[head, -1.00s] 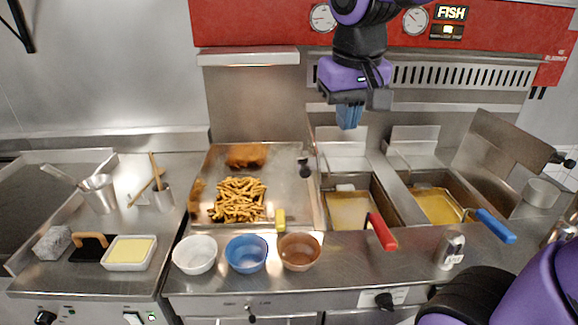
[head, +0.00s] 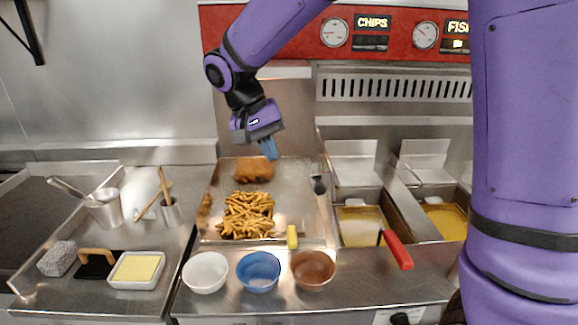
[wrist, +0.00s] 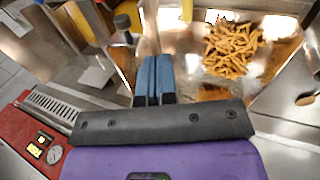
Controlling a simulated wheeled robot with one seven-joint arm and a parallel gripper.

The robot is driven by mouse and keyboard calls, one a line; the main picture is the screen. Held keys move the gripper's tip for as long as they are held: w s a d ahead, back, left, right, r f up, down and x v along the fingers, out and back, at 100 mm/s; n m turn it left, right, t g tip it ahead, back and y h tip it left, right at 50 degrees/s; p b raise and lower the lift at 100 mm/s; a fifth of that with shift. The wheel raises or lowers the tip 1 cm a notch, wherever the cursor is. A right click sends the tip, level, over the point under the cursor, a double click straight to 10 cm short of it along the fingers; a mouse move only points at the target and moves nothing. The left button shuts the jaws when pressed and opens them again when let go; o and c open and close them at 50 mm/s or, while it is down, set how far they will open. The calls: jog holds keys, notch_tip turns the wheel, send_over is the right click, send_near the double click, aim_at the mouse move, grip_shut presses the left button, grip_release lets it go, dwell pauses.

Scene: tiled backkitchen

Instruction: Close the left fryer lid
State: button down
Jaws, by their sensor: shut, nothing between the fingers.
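The left fryer (head: 362,228) has an oil vat with a red-handled basket (head: 397,250). Its lid stands open at the vat's left side, seen nearly edge-on, with a dark knob (head: 319,185) on it. The knob also shows in the wrist view (wrist: 122,22), left of the fingers. My gripper (head: 270,150) is shut and empty, its blue fingers pointing down over the back of the chip tray, left of and above the knob. In the wrist view the fingers (wrist: 153,80) are together and touch nothing that I can see.
Chips (head: 247,215) and brown fried pieces (head: 254,169) lie in the steel tray. White (head: 205,273), blue (head: 259,272) and brown (head: 312,270) bowls line the front counter. The right fryer (head: 445,220) is partly hidden by my arm. Air above the tray is free.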

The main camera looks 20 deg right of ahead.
aim_at(318, 183)
jog(key=s+d+f, duration=0.2)
jog(key=d+f, duration=0.5)
jog(key=f, duration=0.1)
jog(key=shift+f, duration=0.35)
jog(key=shift+d+r, duration=0.1)
jog(key=shift+d, duration=0.15)
